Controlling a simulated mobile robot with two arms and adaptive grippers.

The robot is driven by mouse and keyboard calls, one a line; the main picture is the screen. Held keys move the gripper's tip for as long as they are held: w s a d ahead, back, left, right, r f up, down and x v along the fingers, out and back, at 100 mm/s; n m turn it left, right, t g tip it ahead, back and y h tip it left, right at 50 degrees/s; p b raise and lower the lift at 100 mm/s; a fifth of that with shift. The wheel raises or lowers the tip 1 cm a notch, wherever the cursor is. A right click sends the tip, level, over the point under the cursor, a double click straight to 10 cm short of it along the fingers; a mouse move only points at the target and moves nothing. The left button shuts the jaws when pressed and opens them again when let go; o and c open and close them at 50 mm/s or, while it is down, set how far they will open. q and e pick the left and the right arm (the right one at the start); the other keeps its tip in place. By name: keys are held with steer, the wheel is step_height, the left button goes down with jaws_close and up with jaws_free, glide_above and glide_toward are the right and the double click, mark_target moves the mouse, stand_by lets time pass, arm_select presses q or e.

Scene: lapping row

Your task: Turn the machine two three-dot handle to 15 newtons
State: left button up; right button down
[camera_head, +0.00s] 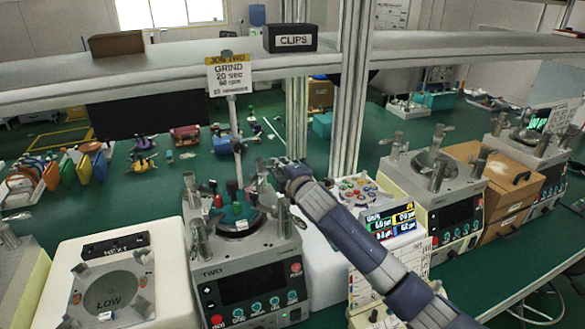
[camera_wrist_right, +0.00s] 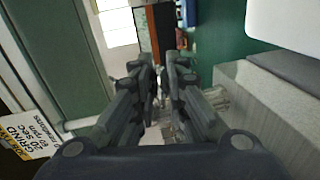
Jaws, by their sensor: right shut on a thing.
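Machine two (camera_head: 245,265) is the grey lapping machine marked TWO, at the lower centre of the head view, with a dark screen and teal knobs. Metal handles stand around its round plate, including a left rear one (camera_head: 191,190), a left front one (camera_head: 200,238) and a right front one (camera_head: 285,217). My right gripper (camera_head: 277,166) is at the plate's right rear corner, shut on a handle there that it mostly hides. The dots and the force reading are too small to make out. In the right wrist view the gripper's fingers (camera_wrist_right: 164,82) are close together. My left gripper is not in view.
A sign reading GRIND 20 sec (camera_head: 230,75) stands on a post behind the plate. A white block with a LOW disc (camera_head: 112,291) is to the left. A colourful display (camera_head: 392,220) and another lapping machine (camera_head: 440,205) are to the right. A shelf with a CLIPS box (camera_head: 290,38) crosses above.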

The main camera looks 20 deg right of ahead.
steer(key=shift+a+f, duration=0.1)
steer(key=shift+f, duration=0.15)
steer(key=c, duration=1.6)
jaws_free()
steer(key=shift+s, duration=0.1)
steer(key=shift+r, duration=0.15)
